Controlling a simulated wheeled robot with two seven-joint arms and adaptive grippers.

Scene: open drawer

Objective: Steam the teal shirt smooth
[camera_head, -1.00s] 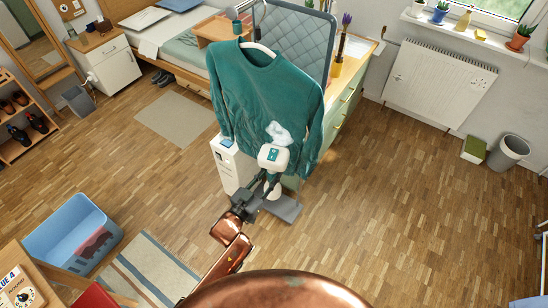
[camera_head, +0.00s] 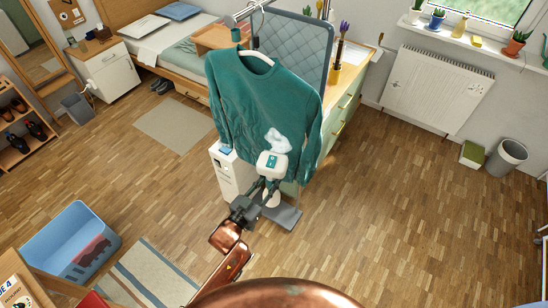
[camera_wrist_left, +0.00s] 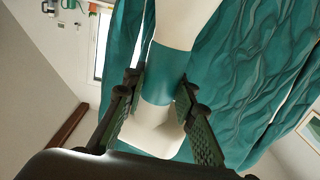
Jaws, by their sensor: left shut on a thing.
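The teal shirt (camera_head: 262,100) hangs on a white hanger (camera_head: 257,53) from a stand, in front of a quilted grey board. Its cloth fills much of the left wrist view (camera_wrist_left: 262,75), where several wavy creases show. My left gripper (camera_head: 256,199) is shut on the handle of a white and teal steamer (camera_head: 272,163), with its head up in front of the shirt's lower right part. A white puff of steam shows just above the head. In the left wrist view the two fingers (camera_wrist_left: 158,95) press on the handle's teal band (camera_wrist_left: 157,87). My right gripper is not in view.
A white steamer base (camera_head: 232,172) stands left of the shirt's hem, with a grey foot plate (camera_head: 283,215) on the floor. A green drawer cabinet (camera_head: 342,115) stands close behind to the right. A blue crate (camera_head: 68,245) is at lower left.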

